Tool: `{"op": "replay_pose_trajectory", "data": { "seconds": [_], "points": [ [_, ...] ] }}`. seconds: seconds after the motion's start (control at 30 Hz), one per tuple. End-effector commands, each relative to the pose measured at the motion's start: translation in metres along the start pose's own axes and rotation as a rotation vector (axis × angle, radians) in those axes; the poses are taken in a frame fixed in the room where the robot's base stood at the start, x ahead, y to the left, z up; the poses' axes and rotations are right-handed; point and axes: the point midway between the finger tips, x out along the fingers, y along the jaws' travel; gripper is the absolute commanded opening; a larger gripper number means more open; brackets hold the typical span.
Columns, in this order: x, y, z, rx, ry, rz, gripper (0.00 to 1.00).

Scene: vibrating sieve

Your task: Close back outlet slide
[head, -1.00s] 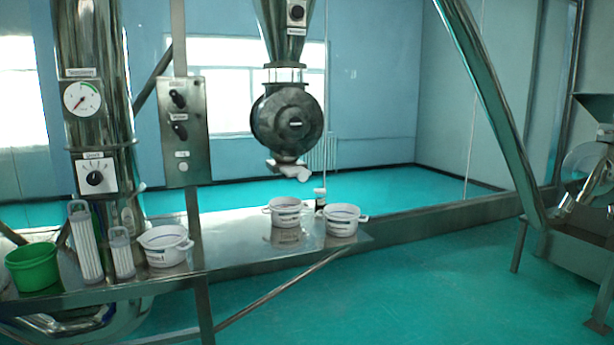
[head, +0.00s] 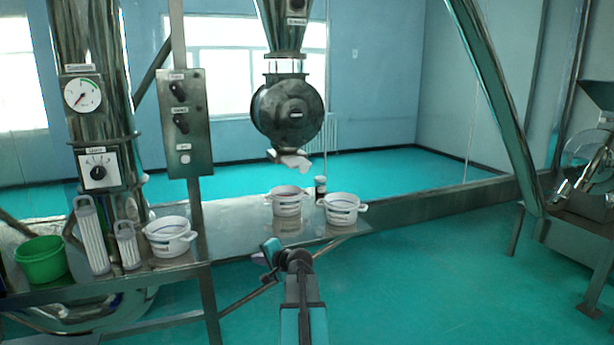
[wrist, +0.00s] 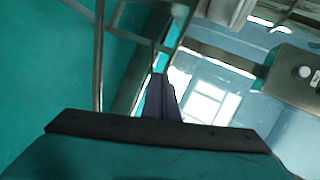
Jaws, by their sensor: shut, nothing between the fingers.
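I cannot make out a back outlet slide for certain in either view. A round metal housing (head: 288,113) hangs under a funnel in the head view, with a short outlet (head: 290,159) and a pale, crumpled-looking piece at its bottom. My gripper (wrist: 161,79) shows in the wrist view with its dark fingers together and nothing between them. In the head view my arm rises from the bottom edge, in front of the bench and below the outlet. The fingers are too small there to tell apart.
A metal bench (head: 230,238) carries white pots (head: 286,201) (head: 341,208) (head: 170,236), a green bucket (head: 41,260) and a small dark jar (head: 320,190). A control box (head: 185,122) stands on a post. A slanted metal tube (head: 498,95) is at the right.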

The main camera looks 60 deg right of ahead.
Motion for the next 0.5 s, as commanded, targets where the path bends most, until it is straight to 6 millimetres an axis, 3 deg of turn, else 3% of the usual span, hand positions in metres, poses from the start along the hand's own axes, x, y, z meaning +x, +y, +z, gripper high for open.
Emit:
{"op": "replay_pose_trajectory", "data": {
  "seconds": [0.03, 0.1, 0.3, 0.4, 0.5],
  "points": [
    [-0.019, -0.023, -0.031, 0.026, 0.046, -0.038, 0.00],
    [-0.044, -0.048, -0.068, 0.063, 0.102, -0.090, 0.00],
    [-0.127, -0.114, -0.160, 0.157, 0.249, -0.239, 0.00],
    [-0.163, -0.138, -0.193, 0.190, 0.304, -0.298, 0.00],
    [-0.189, -0.153, -0.214, 0.212, 0.339, -0.340, 0.00]
  ]
}}
